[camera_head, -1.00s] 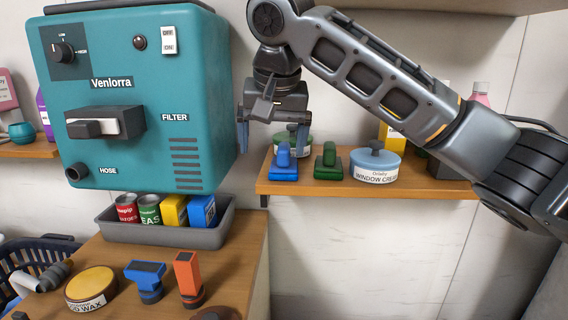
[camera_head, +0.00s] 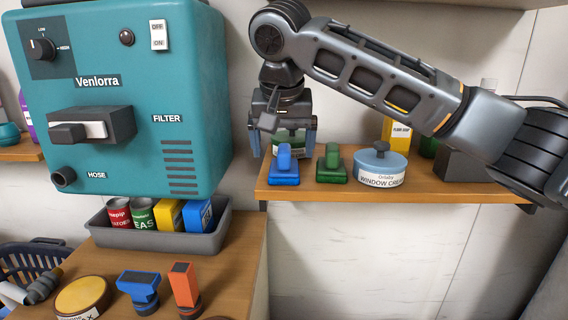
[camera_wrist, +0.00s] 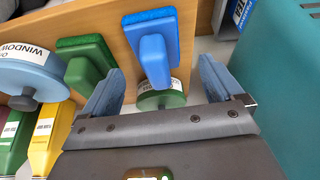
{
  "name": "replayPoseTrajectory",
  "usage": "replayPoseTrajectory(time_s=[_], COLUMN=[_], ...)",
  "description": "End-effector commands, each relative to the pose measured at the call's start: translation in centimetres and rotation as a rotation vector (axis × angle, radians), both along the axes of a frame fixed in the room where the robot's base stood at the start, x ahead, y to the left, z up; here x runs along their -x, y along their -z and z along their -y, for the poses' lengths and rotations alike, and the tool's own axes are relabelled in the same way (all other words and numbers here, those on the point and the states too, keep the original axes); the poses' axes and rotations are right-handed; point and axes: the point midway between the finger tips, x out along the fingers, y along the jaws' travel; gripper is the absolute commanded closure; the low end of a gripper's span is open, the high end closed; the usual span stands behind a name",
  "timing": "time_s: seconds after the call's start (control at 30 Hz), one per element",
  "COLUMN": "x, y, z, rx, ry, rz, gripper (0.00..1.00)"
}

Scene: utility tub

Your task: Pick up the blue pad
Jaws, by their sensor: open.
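The blue pad (camera_head: 284,168), a flat block with an upright handle, sits on the wooden shelf at its left end. In the wrist view the blue pad (camera_wrist: 153,48) lies ahead of and between the fingers, its handle pointing toward the camera. My gripper (camera_head: 283,138) is open and empty, above and around the line of the pad, with a finger on each side; it also shows in the wrist view (camera_wrist: 160,88). I cannot tell the exact gap to the handle.
A green pad (camera_head: 333,166) stands close to the right of the blue one, with a blue window cream tub (camera_head: 381,168) beyond. The green-lidded jar (camera_wrist: 161,99) is close behind. The teal machine (camera_head: 120,100) stands to the left. The shelf (camera_head: 420,188) has bare space at its front.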

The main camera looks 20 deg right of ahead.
Motion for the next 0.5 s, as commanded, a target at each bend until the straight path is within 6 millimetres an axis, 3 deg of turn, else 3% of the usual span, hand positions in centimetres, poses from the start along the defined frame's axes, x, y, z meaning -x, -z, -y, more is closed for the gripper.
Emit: replayPoseTrajectory(time_s=[0.23,0.5], x=[-1.0,-1.1], y=[2.9,3.5], z=[0.6,0.6], rx=[0.001,0.000], ry=[0.000,0.000], rz=[-0.001,0.000], gripper=[0.06,0.06])
